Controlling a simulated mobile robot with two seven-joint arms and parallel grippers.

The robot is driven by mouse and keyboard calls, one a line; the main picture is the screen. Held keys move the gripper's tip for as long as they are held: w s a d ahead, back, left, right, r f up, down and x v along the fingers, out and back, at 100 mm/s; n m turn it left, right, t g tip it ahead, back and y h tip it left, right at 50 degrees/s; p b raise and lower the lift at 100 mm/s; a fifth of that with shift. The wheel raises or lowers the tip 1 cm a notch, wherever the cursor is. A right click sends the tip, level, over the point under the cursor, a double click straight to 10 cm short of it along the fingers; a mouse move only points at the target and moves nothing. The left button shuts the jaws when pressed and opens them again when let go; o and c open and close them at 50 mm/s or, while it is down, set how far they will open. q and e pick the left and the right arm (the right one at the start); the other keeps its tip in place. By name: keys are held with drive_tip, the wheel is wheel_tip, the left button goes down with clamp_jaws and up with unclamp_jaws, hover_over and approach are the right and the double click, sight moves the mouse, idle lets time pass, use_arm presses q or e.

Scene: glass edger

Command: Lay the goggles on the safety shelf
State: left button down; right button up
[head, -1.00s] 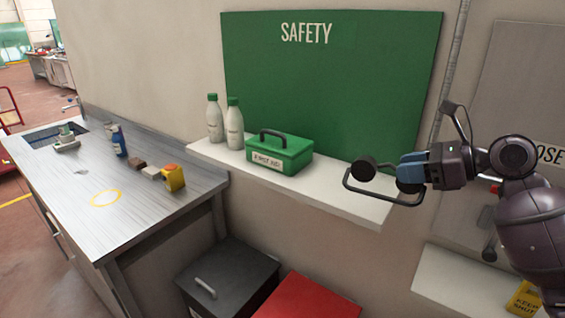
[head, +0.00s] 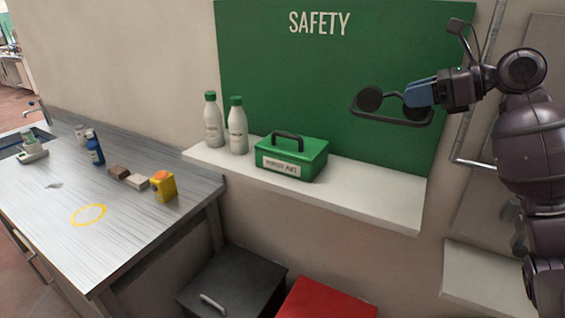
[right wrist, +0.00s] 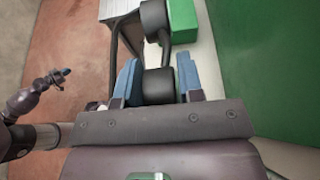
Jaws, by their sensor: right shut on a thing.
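The goggles (head: 371,99), with dark round lenses and a dark looped frame, are in my right gripper (head: 412,95). Its blue fingers are shut on one lens; the other lens sticks out to the left. In the right wrist view the goggles (right wrist: 158,87) sit between the two fingers. They are held in the air in front of the green SAFETY board, above the right part of the white safety shelf (head: 385,200), and do not touch it. My left gripper (right wrist: 58,77) shows small at the left of the right wrist view; its jaw state is unclear.
A green first-aid box (head: 310,160) and two white bottles (head: 213,125) with green caps stand on the shelf's left and middle. The shelf's right part is bare. Below are a dark bin (head: 235,275) and a red one (head: 325,300). A metal workbench (head: 130,215) stands left.

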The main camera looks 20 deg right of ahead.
drive_tip(key=shift+w+a, duration=0.1)
drive_tip(key=shift+f, duration=10.05)
drive_tip(key=o, duration=1)
drive_tip(key=v, duration=1.2)
drive_tip(key=shift+b, duration=0.35)
